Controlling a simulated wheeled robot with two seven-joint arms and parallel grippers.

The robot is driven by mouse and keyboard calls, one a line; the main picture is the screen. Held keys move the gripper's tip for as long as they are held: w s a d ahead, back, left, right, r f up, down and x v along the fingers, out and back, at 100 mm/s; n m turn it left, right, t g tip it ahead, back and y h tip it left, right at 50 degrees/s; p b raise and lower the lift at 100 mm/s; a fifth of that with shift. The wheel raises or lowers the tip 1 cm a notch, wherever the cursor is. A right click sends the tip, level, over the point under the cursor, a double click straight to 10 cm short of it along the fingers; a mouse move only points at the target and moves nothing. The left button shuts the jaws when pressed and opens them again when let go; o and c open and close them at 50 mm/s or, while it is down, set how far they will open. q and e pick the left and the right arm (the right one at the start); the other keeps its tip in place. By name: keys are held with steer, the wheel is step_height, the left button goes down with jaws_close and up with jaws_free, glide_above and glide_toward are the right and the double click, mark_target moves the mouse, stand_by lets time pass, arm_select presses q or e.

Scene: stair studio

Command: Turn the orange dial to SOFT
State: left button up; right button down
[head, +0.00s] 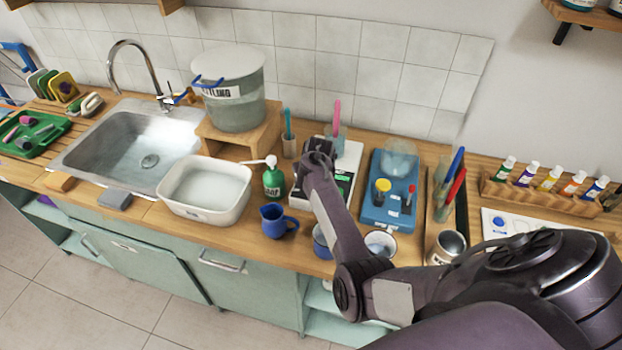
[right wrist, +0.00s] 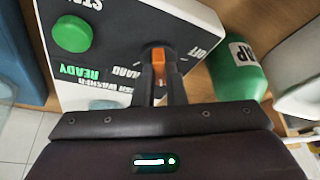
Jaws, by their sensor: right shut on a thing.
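My right gripper (right wrist: 158,72) is shut on the dial, one dark finger on each side. The panel's print is upside down in this view. OFF reads to the right of the dial and HAND to its left. I cannot see a SOFT mark; the fingers cover part of the panel. In the head view the washer (head: 345,162) stands on the counter, and my right arm hides the dial. My left gripper is not in view.
A green button (right wrist: 72,33) and a lit READY display (right wrist: 82,75) are on the panel. A green soap bottle (head: 273,180) stands left of the washer. A blue device (head: 375,205) stands right of it. A blue jug (head: 275,220) and cups are in front.

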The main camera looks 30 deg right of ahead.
steer(key=c, duration=1.5)
jaws_free()
steer(key=shift+r, duration=0.1)
steer(key=shift+b+v, duration=0.5)
steer(key=shift+v, duration=3.3)
steer(key=shift+s, duration=0.1)
